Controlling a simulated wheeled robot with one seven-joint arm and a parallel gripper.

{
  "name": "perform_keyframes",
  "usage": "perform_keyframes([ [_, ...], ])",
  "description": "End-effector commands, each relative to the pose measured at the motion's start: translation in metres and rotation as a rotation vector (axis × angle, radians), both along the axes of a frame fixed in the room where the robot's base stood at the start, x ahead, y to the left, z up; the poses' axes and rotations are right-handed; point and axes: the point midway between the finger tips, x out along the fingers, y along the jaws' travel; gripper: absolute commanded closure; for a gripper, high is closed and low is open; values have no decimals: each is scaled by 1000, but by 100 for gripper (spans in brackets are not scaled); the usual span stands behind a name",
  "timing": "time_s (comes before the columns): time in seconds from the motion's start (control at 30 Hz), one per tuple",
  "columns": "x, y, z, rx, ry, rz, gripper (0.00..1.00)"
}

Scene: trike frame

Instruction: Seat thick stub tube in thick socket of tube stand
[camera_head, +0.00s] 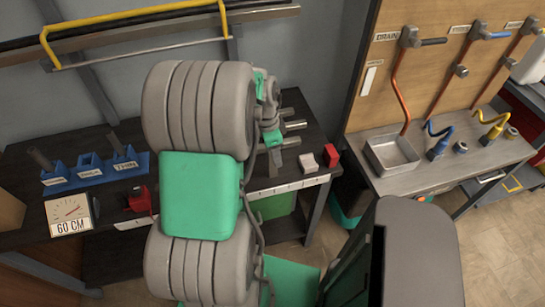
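The blue tube stand (105,167) sits on the dark bench at the left and has three labelled blocks. The middle block (90,164), whose label seems to read THICK, shows no tube standing in it. A grey tube (41,159) stands tilted in the left block, and another grey tube (115,143) stands in the right block, labelled THIN. I cannot tell which is the thick stub tube. My arm's large grey and green links fill the middle. What seems to be my gripper (272,134) shows small behind them; its fingers and anything held cannot be made out.
A gauge marked 60 CM (72,214) and a red vise-like tool (140,200) are near the bench front. Metal pegs (292,126) and a red block (331,155) lie right of my arm. A second bench holds a metal tray (392,154).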

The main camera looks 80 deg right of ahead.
Motion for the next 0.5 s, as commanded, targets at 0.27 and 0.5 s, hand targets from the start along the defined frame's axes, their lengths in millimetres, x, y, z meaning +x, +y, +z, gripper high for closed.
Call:
perform_keyframes([
  [0.27,0,0,-1,-1,-1,2,53],
  [0.5,0,-1,-1,-1,-1,2,73],
])
